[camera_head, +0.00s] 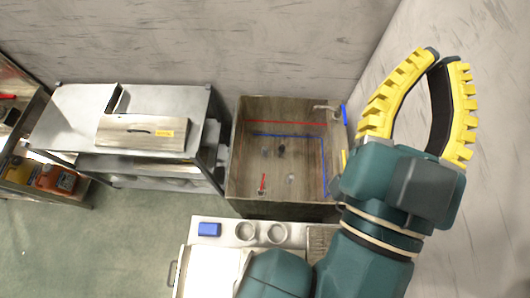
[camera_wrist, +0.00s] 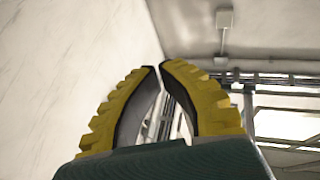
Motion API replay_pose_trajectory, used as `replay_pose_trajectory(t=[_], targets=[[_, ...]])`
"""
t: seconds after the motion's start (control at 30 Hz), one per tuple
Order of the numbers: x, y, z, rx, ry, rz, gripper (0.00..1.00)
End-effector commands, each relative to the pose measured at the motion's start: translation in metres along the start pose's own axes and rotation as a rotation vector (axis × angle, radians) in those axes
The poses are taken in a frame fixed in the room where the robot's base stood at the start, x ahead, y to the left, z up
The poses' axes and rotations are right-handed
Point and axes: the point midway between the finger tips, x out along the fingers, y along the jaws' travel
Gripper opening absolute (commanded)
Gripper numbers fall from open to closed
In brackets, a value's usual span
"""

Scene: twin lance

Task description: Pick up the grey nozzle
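I cannot single out the grey nozzle with certainty. Small things lie in the deep square basin (camera_head: 240,180) in the head view: a dark piece (camera_head: 281,150), a greyish piece (camera_head: 264,152) and a pale grey piece (camera_head: 290,179). They are too small to identify. My gripper (camera_head: 437,60) is up at the right, beside the grey wall and well away from these pieces. Its yellow ribbed fingers bow outward and their tips almost meet, with nothing between them. The wrist view also shows the tips nearly together (camera_wrist: 160,66), with no nozzle in sight.
Red (camera_head: 285,122) and blue (camera_head: 323,165) lines run along the basin, with a red upright piece (camera_head: 262,183) near its front. A tap (camera_head: 325,108) is at its back right. A metal bench (camera_head: 165,103) stands left. A blue block (camera_head: 209,229) and two round cups are in front.

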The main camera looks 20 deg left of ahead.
Motion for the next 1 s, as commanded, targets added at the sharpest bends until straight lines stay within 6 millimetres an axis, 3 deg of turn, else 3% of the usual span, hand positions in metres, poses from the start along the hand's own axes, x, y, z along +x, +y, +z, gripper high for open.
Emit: replay_pose_trajectory(t=[0.17,0.2,0.5,0.57,0.87,1.0], targets=[[0.0,0.0,0.0,0.0,0.0,0.0,0.0],[0.0,0.0,0.0,0.0,0.0,0.0,0.13],[0.0,0.0,0.0,0.0,0.0,0.0,0.7],[0.0,0.0,0.0,0.0,0.0,0.0,0.8],[0.0,0.0,-0.002,-0.015,0.007,0.0,0.8],[0.003,-0.006,-0.025,-0.056,0.128,-0.021,0.8]])
